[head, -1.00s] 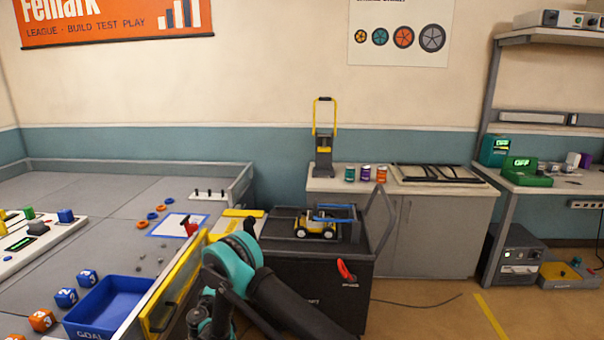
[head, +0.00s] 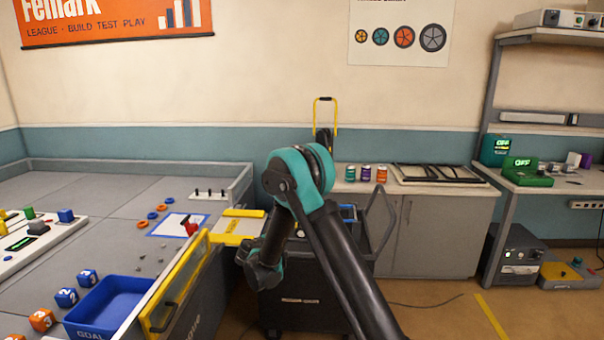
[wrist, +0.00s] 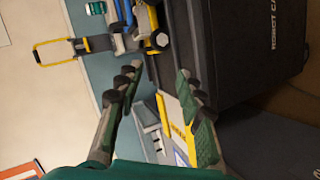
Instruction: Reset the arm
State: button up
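My arm rises from the bottom of the head view to a teal and black elbow (head: 300,172), then bends down and left to a wrist joint in front of the black cart. My gripper (wrist: 158,82) shows in the wrist view with its two dark green and black fingers apart and nothing between them. The gripper's fingers cannot be made out in the head view. The wrist view is turned on its side.
The black cart (head: 300,312) stands behind my arm; a small wheeled robot (wrist: 152,38) shows on it in the wrist view. A blue goal bin (head: 110,300) and yellow gate (head: 178,285) are at left.

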jog(key=s+d+r+m+g+y, duration=0.1)
jog(key=s+d+r+m+g, duration=0.25)
jog(key=s+d, duration=0.6)
jog(key=s+d+r+m+g, duration=0.2)
jog(key=s+d+r, duration=0.35)
jog(key=d, duration=0.75)
jog(key=s+d+f+m+g+y, duration=0.1)
jog(key=s+d+f+m+y, duration=0.1)
jog(key=s, duration=1.1)
jog(key=s+d+f+m+g+y, duration=0.1)
jog(key=s+d+f+m, duration=0.2)
jog(key=s, duration=1)
jog(key=shift+s+g+y, duration=0.2)
jog(key=shift+g+y, duration=0.15)
jog(key=shift+y, duration=0.05)
